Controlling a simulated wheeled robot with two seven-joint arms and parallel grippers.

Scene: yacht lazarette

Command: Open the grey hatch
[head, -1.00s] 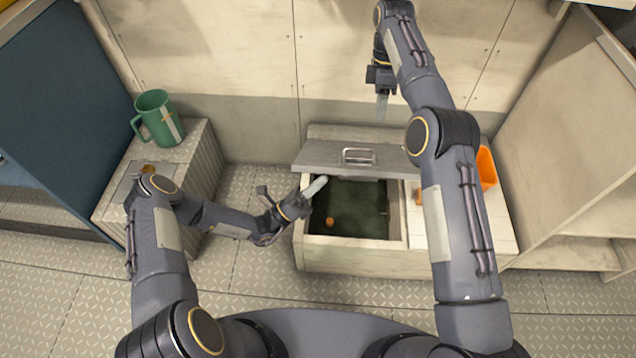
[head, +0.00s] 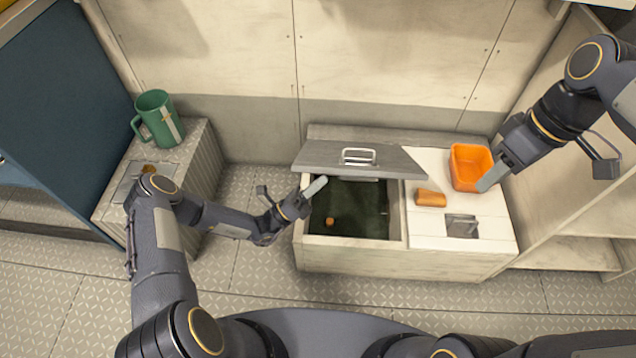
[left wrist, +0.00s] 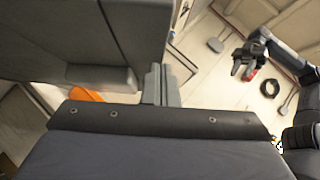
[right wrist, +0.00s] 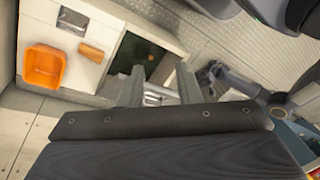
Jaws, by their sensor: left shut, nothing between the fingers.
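The grey hatch (head: 360,158) stands raised at the back of the bench locker, with its metal handle (head: 358,156) facing up. The dark locker opening (head: 350,208) shows in front of it. My left gripper (head: 318,186) is shut and empty at the opening's left edge, by the hatch's front left corner; whether it touches the hatch I cannot tell. A large grey panel in the left wrist view, seemingly the hatch, is close to the left fingers (left wrist: 160,85). My right gripper (head: 492,178) is over the right end of the bench, away from the hatch. Its fingers (right wrist: 160,88) are apart and empty.
An orange bin (head: 470,166), an orange block (head: 430,198) and a recessed metal plate (head: 462,226) are on the white top (head: 440,232). A small orange thing (head: 330,222) lies inside the locker. A green mug (head: 158,118) stands on the left bench. The floor between benches is clear.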

